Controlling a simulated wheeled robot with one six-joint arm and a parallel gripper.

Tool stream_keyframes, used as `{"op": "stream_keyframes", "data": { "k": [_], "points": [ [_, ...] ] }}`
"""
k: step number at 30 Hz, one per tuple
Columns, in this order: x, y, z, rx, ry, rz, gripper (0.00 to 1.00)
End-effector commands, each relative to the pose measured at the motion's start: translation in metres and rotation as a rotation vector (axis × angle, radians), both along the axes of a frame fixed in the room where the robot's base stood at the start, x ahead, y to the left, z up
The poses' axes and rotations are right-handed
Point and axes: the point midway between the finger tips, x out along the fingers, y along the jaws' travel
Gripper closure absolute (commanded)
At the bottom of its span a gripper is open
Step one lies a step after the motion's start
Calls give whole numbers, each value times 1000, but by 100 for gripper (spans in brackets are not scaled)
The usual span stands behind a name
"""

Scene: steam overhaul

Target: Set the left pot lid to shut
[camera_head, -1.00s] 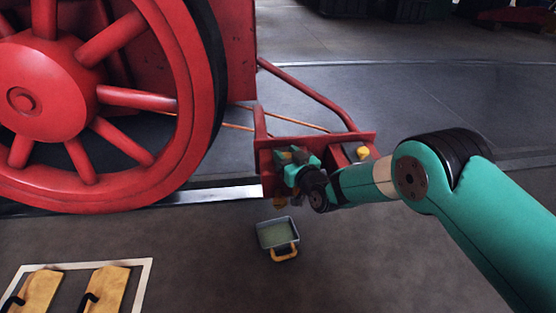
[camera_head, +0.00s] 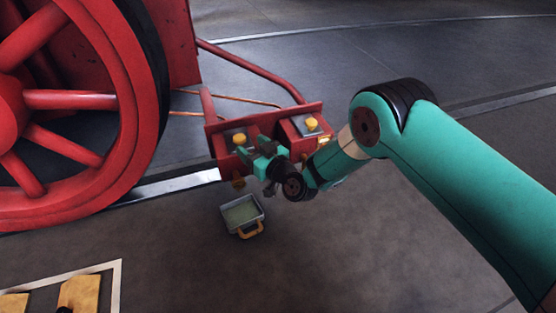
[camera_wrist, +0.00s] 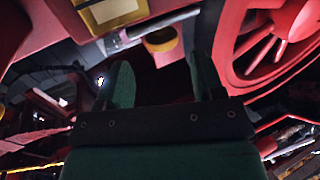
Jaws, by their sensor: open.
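A red box-shaped bracket (camera_head: 218,150) stands beside the large wheel and carries two pots with yellow knobs. The left pot lid's yellow knob (camera_head: 239,139) shows just left of and beyond my gripper (camera_head: 262,150). How far that lid is turned or raised is too small to tell. The right pot's yellow knob (camera_head: 311,124) is to the right. My gripper is open at the bracket's front, with nothing visible between its fingers. In the wrist view, my gripper (camera_wrist: 160,75) has its two green fingers apart, with a yellow-orange round part (camera_wrist: 160,40) beyond them.
A grey tray with a yellow handle (camera_head: 241,212) sits on the floor below the bracket. The big red wheel (camera_head: 125,90) is on the left. A red brace bar (camera_head: 250,70) slopes down to the bracket. The floor at the front right is clear.

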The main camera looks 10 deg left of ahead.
Motion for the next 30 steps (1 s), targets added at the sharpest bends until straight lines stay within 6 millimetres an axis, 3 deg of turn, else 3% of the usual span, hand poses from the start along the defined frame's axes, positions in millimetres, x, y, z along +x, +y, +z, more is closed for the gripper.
{"op": "stream_keyframes", "data": {
  "k": [11, 13, 30],
  "points": [
    [-34, -43, 0, 0, 5, -4, 38],
    [-37, -45, 8, 0, 3, -2, 38],
    [-59, -72, 7, -1, -1, -2, 38]
  ]
}}
